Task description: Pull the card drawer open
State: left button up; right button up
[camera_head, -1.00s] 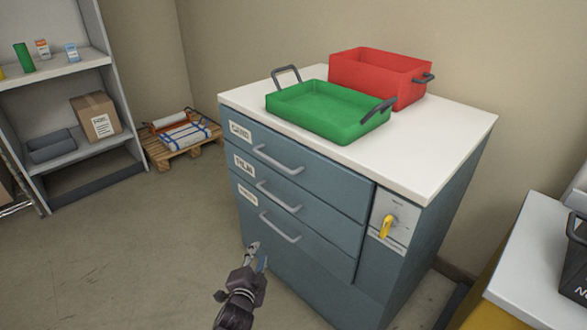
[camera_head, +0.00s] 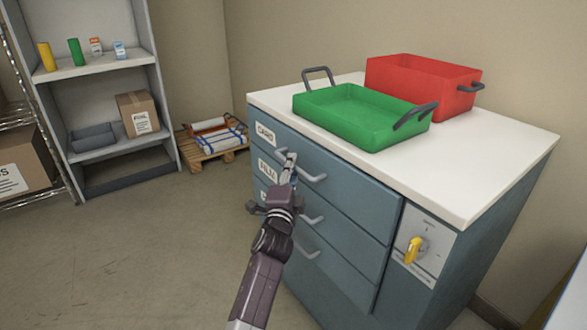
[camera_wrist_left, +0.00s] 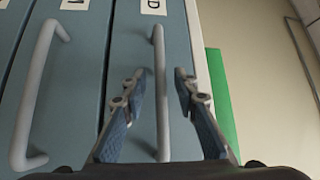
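The card drawer (camera_head: 341,181) is the top drawer of the blue cabinet and is shut, with a "CARD" label at its left. Its grey bar handle (camera_head: 314,178) also shows in the left wrist view (camera_wrist_left: 161,95). My left gripper (camera_head: 289,162) is at the left part of this handle. In the left wrist view my left gripper (camera_wrist_left: 158,85) is open, its two fingers on either side of the handle bar with gaps to it. Whether the fingertips reach past the bar is unclear. My right gripper is not in view.
A green tray (camera_head: 330,123) and a red bin (camera_head: 410,99) stand on the white cabinet top (camera_head: 470,180). Two lower drawers sit below. A yellow rotary switch (camera_head: 413,250) is at the right. A shelf unit (camera_head: 115,68) and a pallet (camera_head: 210,151) stand left, with clear floor in front.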

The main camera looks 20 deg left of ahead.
pick_arm(q)
jog(key=shift+w+a+r, duration=0.1)
jog(key=shift+w, duration=0.45)
grip_shut()
